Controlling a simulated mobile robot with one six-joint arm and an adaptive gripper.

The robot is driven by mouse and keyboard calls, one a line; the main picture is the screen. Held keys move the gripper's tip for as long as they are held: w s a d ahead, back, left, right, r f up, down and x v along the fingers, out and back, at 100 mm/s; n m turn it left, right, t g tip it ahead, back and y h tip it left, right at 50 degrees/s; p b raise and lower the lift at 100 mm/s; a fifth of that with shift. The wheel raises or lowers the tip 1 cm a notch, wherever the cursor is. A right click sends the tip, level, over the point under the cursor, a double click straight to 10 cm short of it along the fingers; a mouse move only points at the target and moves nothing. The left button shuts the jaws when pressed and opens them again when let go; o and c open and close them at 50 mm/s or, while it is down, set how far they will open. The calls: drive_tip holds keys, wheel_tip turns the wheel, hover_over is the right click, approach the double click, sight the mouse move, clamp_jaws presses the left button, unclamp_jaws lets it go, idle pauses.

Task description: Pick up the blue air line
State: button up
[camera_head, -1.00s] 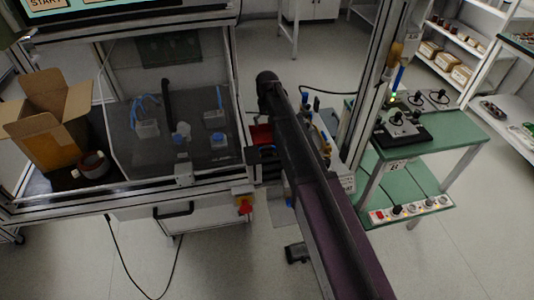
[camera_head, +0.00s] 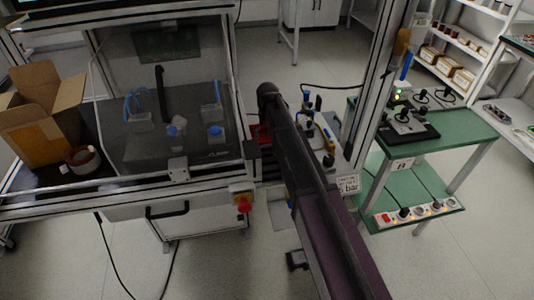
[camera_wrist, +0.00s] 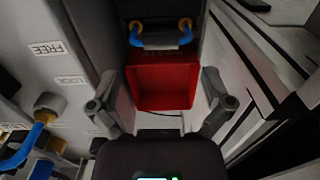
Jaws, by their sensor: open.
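In the wrist view, a short blue line (camera_wrist: 186,37) runs between two brass-coloured fittings above a red bin. A second, thicker blue line (camera_wrist: 38,132) curves from a brass fitting at the lower left, beside the FREE and LOCK labels. I cannot tell which one the task means. My gripper (camera_wrist: 160,88) is open and empty, its fingers spread left and right in front of the red bin (camera_wrist: 165,98). The short blue line lies beyond the fingertips, apart from them. In the head view my arm hides the gripper and most of this area.
A glazed enclosure (camera_head: 185,95) with blue-tubed parts stands left of my arm. An open cardboard box (camera_head: 40,130) and a tape roll (camera_head: 83,160) sit beside it. A metal post and a green table (camera_head: 455,135) stand to the right. Pale walls flank the bin closely.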

drive_tip(key=shift+f, duration=0.1)
idle(0.3)
drive_tip(key=shift+w+f+b, duration=0.1)
drive_tip(key=shift+f+b, duration=2.45)
drive_tip(key=shift+b, duration=0.05)
drive_tip(key=shift+r, duration=0.1)
drive_tip(key=c, duration=0.8)
